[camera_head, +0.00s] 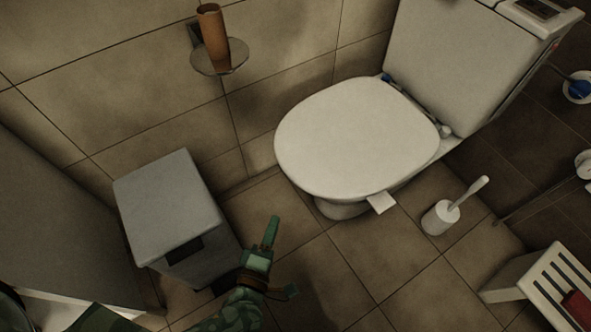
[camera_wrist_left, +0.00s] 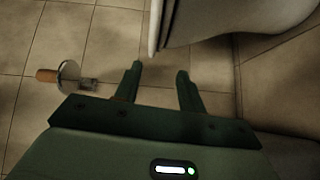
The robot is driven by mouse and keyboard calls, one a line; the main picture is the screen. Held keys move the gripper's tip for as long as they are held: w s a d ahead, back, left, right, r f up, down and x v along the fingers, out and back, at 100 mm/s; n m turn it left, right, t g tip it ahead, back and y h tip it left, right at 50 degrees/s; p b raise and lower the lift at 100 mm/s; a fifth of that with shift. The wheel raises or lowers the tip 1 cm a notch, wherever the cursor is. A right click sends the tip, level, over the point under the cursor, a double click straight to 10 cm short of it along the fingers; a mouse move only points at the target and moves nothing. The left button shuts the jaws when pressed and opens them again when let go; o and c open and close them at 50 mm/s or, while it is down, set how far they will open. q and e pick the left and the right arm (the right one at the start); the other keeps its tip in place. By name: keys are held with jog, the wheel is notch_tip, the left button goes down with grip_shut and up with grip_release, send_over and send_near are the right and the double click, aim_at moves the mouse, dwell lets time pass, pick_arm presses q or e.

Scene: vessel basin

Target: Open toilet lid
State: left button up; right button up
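The white toilet lid (camera_head: 355,137) lies flat and shut on the toilet in the head view. A small pale tab (camera_head: 381,203) sticks out at its front edge. My left gripper (camera_head: 272,240) is below and left of the lid in the head view, apart from it. In the left wrist view the two green fingers of my left gripper (camera_wrist_left: 158,70) are spread with nothing between them. A white part of the toilet (camera_wrist_left: 235,20) fills the top of that view, with a thin pale edge beyond the fingertips. My right gripper is not in view.
A grey bin (camera_head: 165,205) stands left of my left gripper. A wall holder with a brown tube (camera_head: 213,38) is above it. A toilet brush (camera_head: 442,215) and a slatted white stool (camera_head: 550,280) stand at the right. The tiled floor (camera_head: 350,275) between is clear.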

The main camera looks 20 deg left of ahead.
pick_arm(q)
jog(key=w+a+n+b, duration=0.1)
jog(key=w+b, duration=0.1)
jog(key=w, duration=0.6)
jog(key=w+a+y+b, duration=0.1)
jog(key=w+a+b, duration=0.1)
jog(key=w, duration=0.6)
jog(key=shift+a+r+n+b, duration=0.2)
jog(key=shift+r+n+b, duration=0.2)
jog(key=shift+b, duration=0.35)
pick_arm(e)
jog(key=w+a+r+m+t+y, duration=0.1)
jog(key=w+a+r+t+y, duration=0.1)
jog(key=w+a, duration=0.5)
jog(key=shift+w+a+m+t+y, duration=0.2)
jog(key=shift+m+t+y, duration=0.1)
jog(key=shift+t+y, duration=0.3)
pick_arm(q)
grip_shut()
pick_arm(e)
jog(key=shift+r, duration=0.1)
